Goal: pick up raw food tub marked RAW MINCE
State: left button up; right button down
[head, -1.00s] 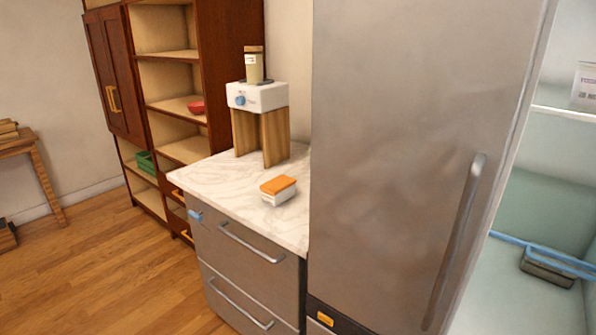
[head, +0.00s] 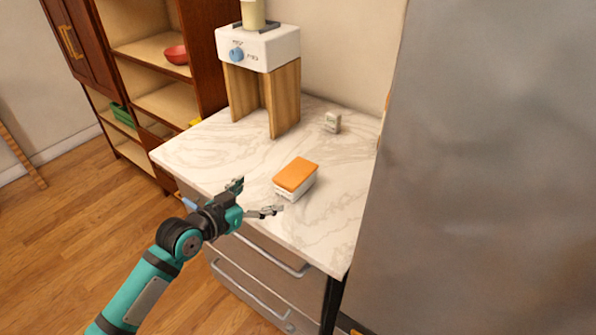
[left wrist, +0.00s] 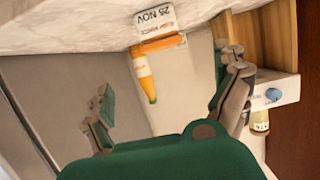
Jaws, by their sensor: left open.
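The tub (head: 296,178) has an orange lid and white sides and sits upright on the marble counter. In the left wrist view, which is upside down, the tub (left wrist: 157,22) shows a white label with 25 NOV and smaller red print that looks like RAW MINCE. My left gripper (head: 259,197) is open and empty, just left of the tub at the counter's front edge, with its fingers pointing towards it. It is apart from the tub. In the wrist view the tub lies beyond and between the spread fingers (left wrist: 168,80). My right gripper is not in view.
A white appliance (head: 262,48) on a wooden stand is behind left. A small grey-white device (head: 333,122) lies behind the tub. An orange bottle (left wrist: 142,68) with a green tip stands behind it. The steel fridge (head: 480,180) bounds the right. Counter around the tub (head: 225,150) is clear.

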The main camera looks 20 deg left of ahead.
pick_arm(q)
jog(key=p, duration=0.1)
send_near(290, 176)
jog(key=shift+w+d+f, duration=0.3)
jog(key=shift+w+d, duration=0.4)
jog(key=shift+w, duration=0.15)
jog(key=x, duration=0.3)
jog(key=shift+w+f, duration=0.2)
jog(key=shift+f, duration=0.05)
jog(key=shift+w, duration=0.1)
jog(key=shift+w+d+p, duration=0.1)
jog(key=shift+w+p, duration=0.1)
jog(key=shift+p, duration=0.15)
jog(key=x, duration=0.4)
jog(key=shift+w+a+f+p, duration=0.1)
jog(key=shift+a+f+p, duration=0.15)
jog(key=shift+f+p, duration=0.15)
jog(key=shift+w+d, duration=0.15)
jog(key=shift+w, duration=0.1)
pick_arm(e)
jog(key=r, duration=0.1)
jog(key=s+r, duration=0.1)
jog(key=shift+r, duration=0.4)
pick_arm(q)
jog(key=shift+s, duration=0.1)
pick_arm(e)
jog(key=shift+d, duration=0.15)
